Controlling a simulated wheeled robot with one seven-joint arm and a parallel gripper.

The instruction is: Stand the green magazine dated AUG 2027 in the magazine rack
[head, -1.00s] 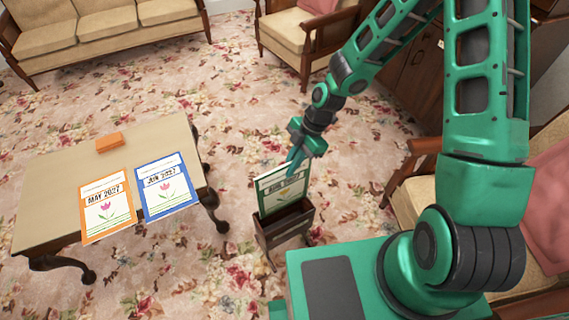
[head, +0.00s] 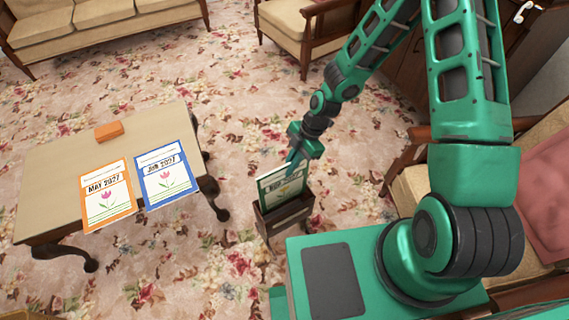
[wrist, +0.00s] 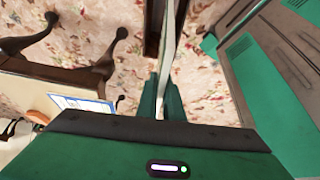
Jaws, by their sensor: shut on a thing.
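The green magazine (head: 284,187) stands upright with its lower part inside the dark wooden magazine rack (head: 286,221). Its date is partly covered by my gripper and too small to read. My gripper (head: 294,166) is shut on the magazine's top edge. In the wrist view the magazine (wrist: 168,45) is a thin pale edge between the two fingers of my gripper (wrist: 161,95), running down to the rack (wrist: 152,28). The rack's inside is mostly hidden.
A low table (head: 50,170) at the left holds an orange MAY 2027 magazine (head: 107,196), a blue JUN 2027 magazine (head: 165,174) and a small orange block (head: 109,131). Armchairs (head: 300,22) and a sofa (head: 100,30) stand around. Flowered carpet lies open between table and rack.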

